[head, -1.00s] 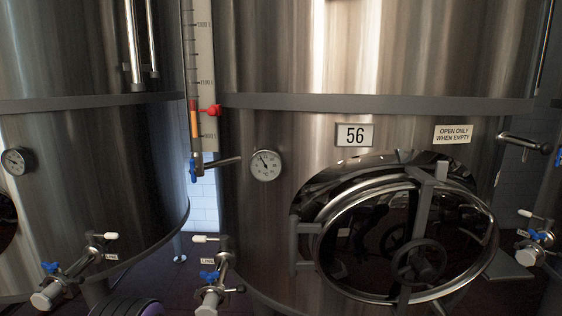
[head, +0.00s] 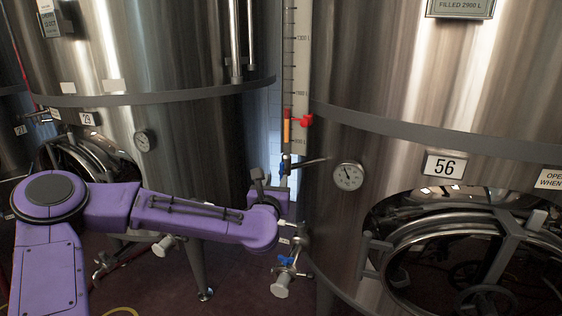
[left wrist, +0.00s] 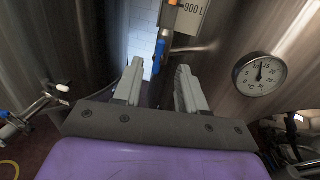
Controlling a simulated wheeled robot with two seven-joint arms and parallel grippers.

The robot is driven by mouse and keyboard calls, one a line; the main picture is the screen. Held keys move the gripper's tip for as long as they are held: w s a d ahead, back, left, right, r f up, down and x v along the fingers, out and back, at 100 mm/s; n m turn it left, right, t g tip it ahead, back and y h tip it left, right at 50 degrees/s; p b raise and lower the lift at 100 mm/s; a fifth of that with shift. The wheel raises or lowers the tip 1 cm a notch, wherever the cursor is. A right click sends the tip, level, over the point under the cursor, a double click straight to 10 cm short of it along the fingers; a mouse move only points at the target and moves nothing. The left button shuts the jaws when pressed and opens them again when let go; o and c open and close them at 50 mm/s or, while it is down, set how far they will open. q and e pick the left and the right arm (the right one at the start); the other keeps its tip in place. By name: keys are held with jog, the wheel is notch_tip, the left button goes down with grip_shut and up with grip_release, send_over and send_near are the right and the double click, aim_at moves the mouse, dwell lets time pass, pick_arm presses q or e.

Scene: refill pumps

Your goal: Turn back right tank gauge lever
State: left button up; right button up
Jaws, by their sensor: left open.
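The right tank (head: 400,90), marked 56, has a tall sight gauge (head: 297,70) at its left edge, with a red pointer (head: 305,120) and an orange column. The small blue gauge lever (head: 285,165) hangs at the gauge's foot, by a metal pipe running to the tank. In the left wrist view the blue lever (left wrist: 160,52) points down, ahead of and between the fingertips. My left gripper (left wrist: 160,85) is open and empty, its fingers apart from the lever. In the head view this gripper (head: 262,180) is just left of and below the lever, partly hidden by my wrist. My right gripper is out of view.
A round dial thermometer (head: 348,176) sits on tank 56, right of the gauge. A sample valve with a blue handle (head: 285,262) stands below. The left tank (head: 150,50), marked 29, is close behind my arm. A round hatch (head: 470,255) is at the lower right.

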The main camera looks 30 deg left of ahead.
aim_at(282, 166)
pick_arm(q)
jog(key=p+x, duration=0.3)
jog(key=x, duration=0.6)
jog(key=shift+w+f+p, duration=0.15)
jog(key=shift+w+p, duration=0.15)
jog(key=shift+p, duration=0.05)
jog(key=shift+w+a, duration=0.15)
jog(key=shift+w, duration=0.1)
jog(key=shift+c, duration=0.3)
jog(key=shift+f, duration=0.1)
grip_shut()
